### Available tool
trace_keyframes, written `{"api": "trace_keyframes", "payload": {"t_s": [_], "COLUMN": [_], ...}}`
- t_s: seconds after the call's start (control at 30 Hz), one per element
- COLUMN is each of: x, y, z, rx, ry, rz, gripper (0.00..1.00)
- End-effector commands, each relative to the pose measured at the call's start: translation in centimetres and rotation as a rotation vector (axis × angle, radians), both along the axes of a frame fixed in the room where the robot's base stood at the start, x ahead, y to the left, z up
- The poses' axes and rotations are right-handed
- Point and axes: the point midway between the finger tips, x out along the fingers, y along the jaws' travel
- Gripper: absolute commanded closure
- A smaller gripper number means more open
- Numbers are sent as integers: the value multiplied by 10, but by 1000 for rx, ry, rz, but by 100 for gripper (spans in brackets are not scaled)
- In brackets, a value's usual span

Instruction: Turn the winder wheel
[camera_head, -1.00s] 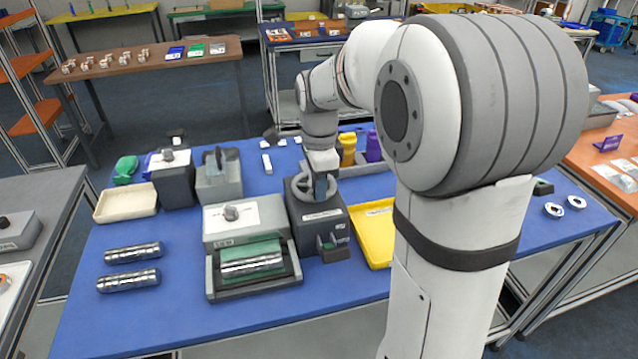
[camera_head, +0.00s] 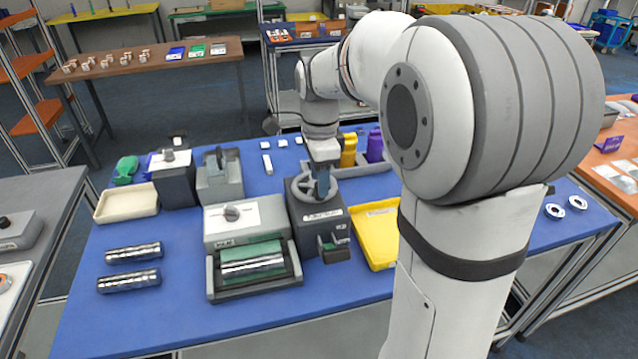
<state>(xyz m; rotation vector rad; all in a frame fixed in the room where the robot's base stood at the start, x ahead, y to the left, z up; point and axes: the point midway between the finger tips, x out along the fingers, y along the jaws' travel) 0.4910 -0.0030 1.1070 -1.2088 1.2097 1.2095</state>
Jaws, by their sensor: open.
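The winder (camera_head: 318,214) is a dark box on the blue table, with a grey spoked wheel (camera_head: 303,185) on its top. My gripper (camera_head: 322,190) points down at the right part of the wheel, with its fingers at or just above the rim and spokes. The fingers overlap the wheel in this view, so I cannot tell whether they touch it. The gap between the fingertips is too small to make out. A small dark holder (camera_head: 333,250) with a green piece sits at the winder's front.
A grey machine (camera_head: 245,220) with a green sheet and metal roller stands left of the winder. A yellow tray (camera_head: 376,232) lies close on its right. Yellow and purple bottles (camera_head: 348,150) stand behind. Two metal cylinders (camera_head: 133,252) lie at the left. The table's front strip is clear.

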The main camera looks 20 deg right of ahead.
Motion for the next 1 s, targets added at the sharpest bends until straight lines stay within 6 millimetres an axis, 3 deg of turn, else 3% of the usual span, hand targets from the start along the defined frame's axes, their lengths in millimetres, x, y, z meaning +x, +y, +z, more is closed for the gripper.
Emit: {"api": "trace_keyframes", "payload": {"t_s": [0.2,0.33,0.77,0.87,1.0], "x": [1,1,-2,-13,-46], "y": [0,0,0,0,0], "z": [38,51,55,55,50], "rx": [0,0,0,-1,-11], "ry": [-4,-3,-2,-17,-60], "rz": [0,0,13,92,346], "gripper": [57,57,57,57,57]}}
